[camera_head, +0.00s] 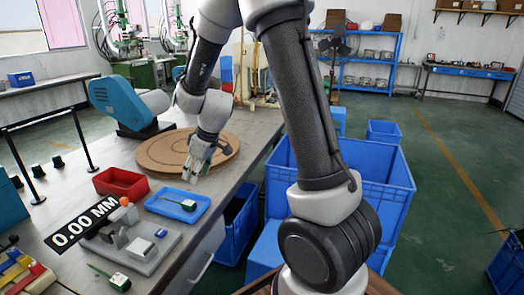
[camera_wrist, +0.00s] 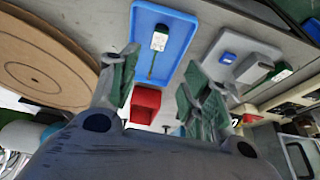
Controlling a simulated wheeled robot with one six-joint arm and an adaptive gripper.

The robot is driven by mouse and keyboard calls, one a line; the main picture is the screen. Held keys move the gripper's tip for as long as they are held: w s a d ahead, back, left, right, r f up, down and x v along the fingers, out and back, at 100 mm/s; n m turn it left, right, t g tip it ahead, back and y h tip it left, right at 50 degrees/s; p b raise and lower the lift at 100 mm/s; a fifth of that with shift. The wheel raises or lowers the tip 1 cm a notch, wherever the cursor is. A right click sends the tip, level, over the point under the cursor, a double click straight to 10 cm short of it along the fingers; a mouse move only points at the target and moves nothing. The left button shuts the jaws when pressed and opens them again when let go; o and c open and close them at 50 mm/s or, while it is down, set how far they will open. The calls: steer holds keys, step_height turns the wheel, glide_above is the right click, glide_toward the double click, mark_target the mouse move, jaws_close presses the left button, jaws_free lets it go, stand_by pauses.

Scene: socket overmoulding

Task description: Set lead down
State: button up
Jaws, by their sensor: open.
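A lead with a white-and-green plug and a thin dark green cable (camera_head: 188,204) lies in the shallow blue tray (camera_head: 160,210). In the wrist view the same lead (camera_wrist: 159,41) lies lengthwise in the blue tray (camera_wrist: 180,25). A second, similar lead (camera_head: 119,281) lies on the bench near the front; it also shows at the right of the wrist view (camera_wrist: 281,75). My gripper (camera_head: 197,167) is open and empty, beyond the tray, near the round board's edge. Its two fingers (camera_wrist: 157,88) stand apart in the wrist view with nothing between them.
A red bin (camera_head: 121,183) stands left of the tray. A grey fixture (camera_head: 130,246) with a small blue block and a 0.00 MM readout (camera_head: 82,222) lie nearer. A round brown board (camera_head: 165,157) is behind. Blue crates (camera_head: 385,180) stand on the floor right of the bench.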

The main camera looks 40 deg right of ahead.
steer(key=s+d+r+m, duration=0.2)
steer(key=s+d+r, duration=0.1)
steer(key=s+r, duration=0.4)
steer(key=s+d+r+m, duration=0.1)
steer(key=s+d+r, duration=0.2)
steer(key=s+r, duration=0.45)
steer(key=s+d+r+m+h, duration=0.1)
steer(key=s+d+m, duration=0.1)
steer(key=s, duration=0.5)
steer(key=s+d+r+m+h, duration=0.1)
steer(key=s+d+r, duration=0.1)
steer(key=s, duration=0.5)
steer(key=shift+s+d+r+m+t+h, duration=0.15)
steer(key=shift+s+d+m+t+h, duration=0.2)
steer(key=shift+d, duration=0.45)
steer(key=shift+w, duration=0.15)
